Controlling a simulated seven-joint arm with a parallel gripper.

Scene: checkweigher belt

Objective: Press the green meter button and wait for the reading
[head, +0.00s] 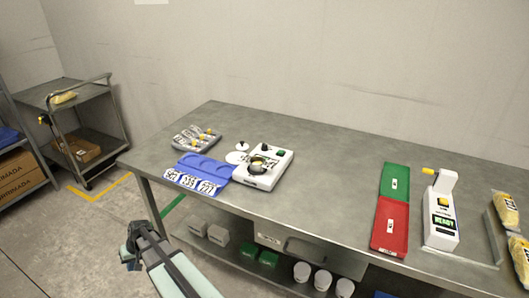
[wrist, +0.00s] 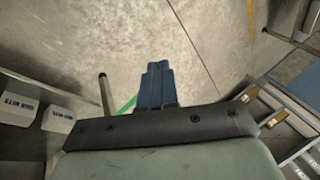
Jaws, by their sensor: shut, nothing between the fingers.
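A white meter (head: 265,167) stands on the steel table, left of its middle in the head view. A small dark green patch (head: 281,153) on its top looks like the button; it is too small to be sure. A round dark part with a pale yellowish centre (head: 258,163) sits beside it. I cannot make out a reading on the meter. My gripper (head: 128,262) is low in front of the table's left end, well away from the meter. Its blue fingers (wrist: 156,68) are together and empty in the wrist view. The meter is not in the wrist view.
A blue tray (head: 203,171) with number cards adjoins the meter, with a grey tray (head: 196,138) behind. The table's middle is clear.

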